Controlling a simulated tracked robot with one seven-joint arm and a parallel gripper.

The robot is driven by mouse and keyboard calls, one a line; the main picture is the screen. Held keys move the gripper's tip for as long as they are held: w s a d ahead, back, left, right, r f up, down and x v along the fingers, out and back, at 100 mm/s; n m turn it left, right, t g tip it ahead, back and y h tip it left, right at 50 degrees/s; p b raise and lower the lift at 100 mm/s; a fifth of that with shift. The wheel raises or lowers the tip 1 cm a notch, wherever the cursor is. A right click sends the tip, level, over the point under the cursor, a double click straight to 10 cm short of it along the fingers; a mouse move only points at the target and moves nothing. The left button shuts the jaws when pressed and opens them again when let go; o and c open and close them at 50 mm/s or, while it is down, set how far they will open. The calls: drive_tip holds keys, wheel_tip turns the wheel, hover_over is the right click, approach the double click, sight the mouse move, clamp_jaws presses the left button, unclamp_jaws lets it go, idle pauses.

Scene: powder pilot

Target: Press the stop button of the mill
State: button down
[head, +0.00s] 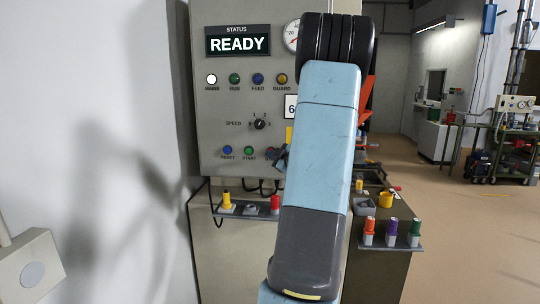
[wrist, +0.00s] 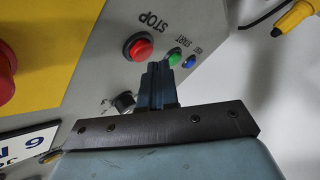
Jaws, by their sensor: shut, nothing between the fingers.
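The mill's control panel (head: 205,120) faces me, and its status display (head: 238,43) reads READY. In the wrist view the red round stop button (wrist: 138,48) sits beside its STOP label on the grey panel. My gripper (wrist: 157,66) is shut and empty. Its fingertips appear just below the stop button, near the green start button (wrist: 174,56); I cannot tell whether they touch the panel. In the head view my arm covers much of the panel's right side, and the stop button's area is mostly hidden behind the gripper.
A blue reset button (wrist: 188,62) lies beyond start. A black speed knob (wrist: 124,101) is close to the fingers. A large red button (wrist: 6,75) sits on a yellow plate. Below the panel, a shelf (head: 245,212) holds small coloured items. Open floor (head: 460,225) lies right.

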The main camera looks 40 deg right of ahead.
drive_tip(key=shift+s+a, duration=0.2)
drive_tip(key=shift+a, duration=0.1)
drive_tip(key=s+a, duration=0.4)
drive_tip(key=shift+a, duration=0.3)
idle(0.4)
drive_tip(key=shift+w, duration=0.1)
idle(0.7)
drive_tip(key=s+a+r+m+g+h, duration=0.1)
drive_tip(key=a+r+m+g+h, duration=0.2)
drive_tip(key=a, duration=0.6)
drive_tip(key=s+a+r+m+g+h, duration=0.1)
drive_tip(key=a+r+m+g, duration=0.25)
drive_tip(key=a, duration=0.55)
drive_tip(key=s+a+f+m+g+y, duration=0.2)
drive_tip(key=s+a+g+y, duration=0.3)
drive_tip(key=s+a, duration=1.5)
drive_tip(key=shift+s+a+f, duration=0.15)
drive_tip(key=shift+s, duration=0.4)
drive_tip(key=shift+m, duration=0.25)
